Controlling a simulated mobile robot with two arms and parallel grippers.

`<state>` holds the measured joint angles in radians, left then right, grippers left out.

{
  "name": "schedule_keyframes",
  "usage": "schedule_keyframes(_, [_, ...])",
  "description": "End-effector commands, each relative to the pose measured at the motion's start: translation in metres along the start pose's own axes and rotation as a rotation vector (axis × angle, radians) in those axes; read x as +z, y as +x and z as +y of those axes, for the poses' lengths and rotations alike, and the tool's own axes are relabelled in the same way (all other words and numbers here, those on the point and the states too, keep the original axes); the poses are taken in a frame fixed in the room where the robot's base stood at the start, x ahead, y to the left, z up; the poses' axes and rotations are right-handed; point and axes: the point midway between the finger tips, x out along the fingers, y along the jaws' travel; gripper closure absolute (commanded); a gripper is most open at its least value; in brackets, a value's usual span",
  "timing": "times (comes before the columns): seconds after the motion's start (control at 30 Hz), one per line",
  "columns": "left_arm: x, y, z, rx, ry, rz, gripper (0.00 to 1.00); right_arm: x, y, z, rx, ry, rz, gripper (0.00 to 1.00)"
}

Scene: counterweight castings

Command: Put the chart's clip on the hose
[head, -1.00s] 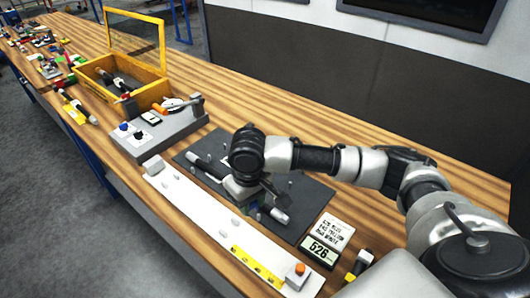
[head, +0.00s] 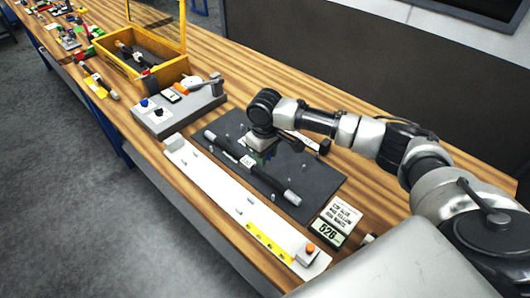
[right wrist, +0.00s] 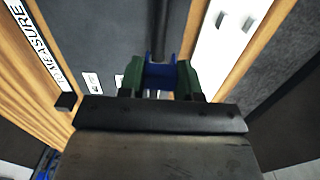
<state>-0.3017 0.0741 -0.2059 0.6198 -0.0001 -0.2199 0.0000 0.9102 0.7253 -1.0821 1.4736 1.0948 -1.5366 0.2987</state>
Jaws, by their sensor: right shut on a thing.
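The black hose (head: 270,183) lies diagonally across the dark mat, with a white label near its middle. My left gripper is out of view.
A display reading 626 (head: 328,234) stands beside the chart. A white strip (head: 215,188) with pegs, yellow pieces and an orange button runs along the front. A grey fixture (head: 180,108) with knobs and a yellow-framed wooden box (head: 166,73) stand to the left.

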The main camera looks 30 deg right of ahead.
Motion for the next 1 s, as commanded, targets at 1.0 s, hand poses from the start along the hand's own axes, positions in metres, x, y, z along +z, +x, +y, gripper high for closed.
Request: schedule_keyframes(1.0, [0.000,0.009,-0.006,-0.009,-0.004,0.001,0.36,0.001,0.054,0.000,0.000,0.001,0.001,0.80])
